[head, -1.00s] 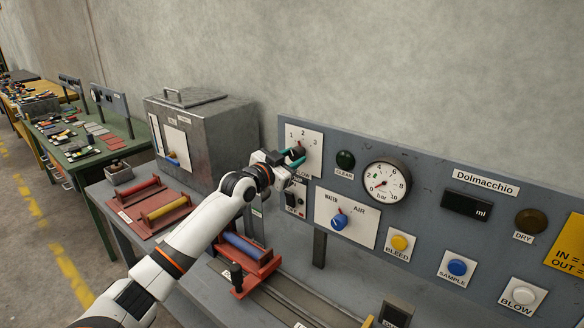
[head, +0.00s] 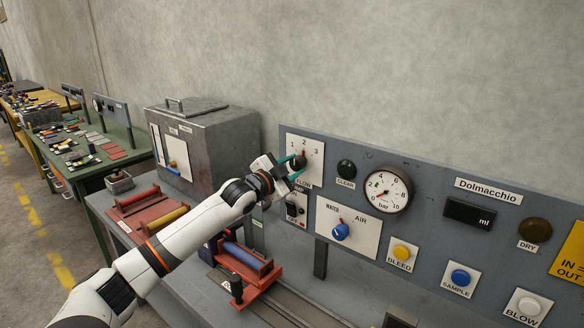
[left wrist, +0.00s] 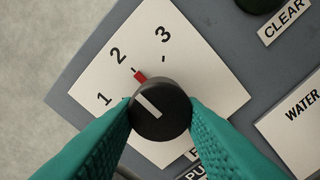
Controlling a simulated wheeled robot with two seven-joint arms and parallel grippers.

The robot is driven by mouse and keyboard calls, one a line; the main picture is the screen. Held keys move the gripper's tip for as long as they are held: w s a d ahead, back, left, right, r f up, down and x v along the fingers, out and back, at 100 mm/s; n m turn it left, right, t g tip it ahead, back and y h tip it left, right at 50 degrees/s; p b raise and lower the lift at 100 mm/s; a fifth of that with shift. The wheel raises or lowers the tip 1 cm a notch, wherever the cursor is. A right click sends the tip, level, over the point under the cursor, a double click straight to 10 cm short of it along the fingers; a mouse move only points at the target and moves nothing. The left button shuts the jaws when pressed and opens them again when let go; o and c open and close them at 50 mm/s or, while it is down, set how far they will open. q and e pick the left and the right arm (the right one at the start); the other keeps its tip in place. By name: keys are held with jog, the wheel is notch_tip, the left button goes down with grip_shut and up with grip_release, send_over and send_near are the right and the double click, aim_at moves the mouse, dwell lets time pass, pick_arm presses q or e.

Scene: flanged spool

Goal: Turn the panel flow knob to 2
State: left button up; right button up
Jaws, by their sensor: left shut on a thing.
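The flow knob (left wrist: 160,110) is a black round knob with a white line on its face, on a white plate (left wrist: 200,75) marked 1, 2 and 3. Its red pointer (left wrist: 140,76) points at the tick beside the 2. In the head view the plate (head: 317,152) is at the panel's upper left, and the red pointer shows just below the 2. My left gripper (left wrist: 160,122) is shut on the knob, with one teal finger on each side. In the head view the left gripper (head: 292,168) partly hides the knob. My right gripper is not in view.
The grey panel (head: 420,220) also carries a pressure gauge (head: 384,189), a blue water/air knob (head: 340,231), a switch (head: 292,209) just below the gripper, and several buttons. A metal box (head: 215,150) and red racks with rollers stand on the bench to the left.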

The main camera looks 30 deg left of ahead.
pick_arm(q)
jog(key=o, duration=1)
jog(key=shift+s+f, duration=0.15)
jog(key=shift+s, duration=0.25)
jog(key=s+b, duration=0.4)
jog(key=s, duration=0.7)
jog(key=shift+a+b, duration=0.35)
jog(key=shift+a, duration=0.1)
jog(key=shift+s, duration=0.1)
